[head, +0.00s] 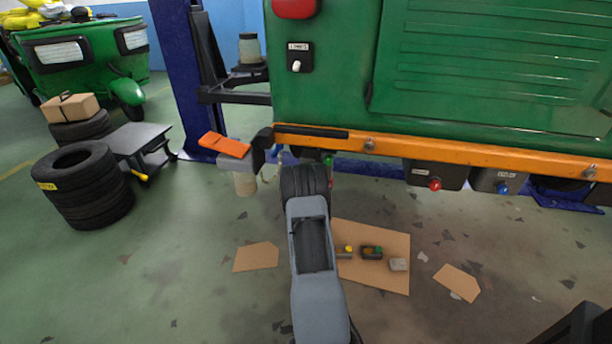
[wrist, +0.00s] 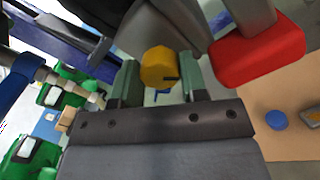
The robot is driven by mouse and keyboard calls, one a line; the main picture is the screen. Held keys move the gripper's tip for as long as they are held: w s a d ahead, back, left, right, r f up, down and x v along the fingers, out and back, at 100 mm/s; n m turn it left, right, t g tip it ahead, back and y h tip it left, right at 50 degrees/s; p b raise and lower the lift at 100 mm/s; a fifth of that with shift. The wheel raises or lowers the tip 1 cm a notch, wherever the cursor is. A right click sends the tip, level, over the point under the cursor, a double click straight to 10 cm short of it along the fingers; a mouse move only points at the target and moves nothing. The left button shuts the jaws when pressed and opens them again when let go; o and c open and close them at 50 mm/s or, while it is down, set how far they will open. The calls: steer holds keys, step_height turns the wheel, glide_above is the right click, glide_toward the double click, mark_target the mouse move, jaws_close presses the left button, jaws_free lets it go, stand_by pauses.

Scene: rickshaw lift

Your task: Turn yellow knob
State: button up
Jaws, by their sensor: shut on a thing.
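The yellow knob (wrist: 158,67) shows in the wrist view, a rounded faceted cap with a dark mark on its face. My gripper (wrist: 163,78) has its two green-grey fingers on either side of the knob and is shut on it. In the head view my arm reaches under the orange beam (head: 450,151) of the green rickshaw (head: 480,60), and the yellow knob is hidden there behind the arm.
A red knob (wrist: 260,58) stands close right of my gripper in the wrist view, with a blue knob (wrist: 277,119) farther right. In the head view, stacked tyres (head: 85,195) stand left, and cardboard (head: 375,275) with small parts lies below the beam.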

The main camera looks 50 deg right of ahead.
stand_by(0.3)
steer(key=o, duration=0.9)
steer(key=shift+a, duration=0.15)
steer(key=p+v, duration=0.3)
steer(key=v, duration=1)
steer(key=shift+s+a, duration=0.2)
steer(key=shift+a, duration=0.05)
steer(key=shift+f, duration=0.1)
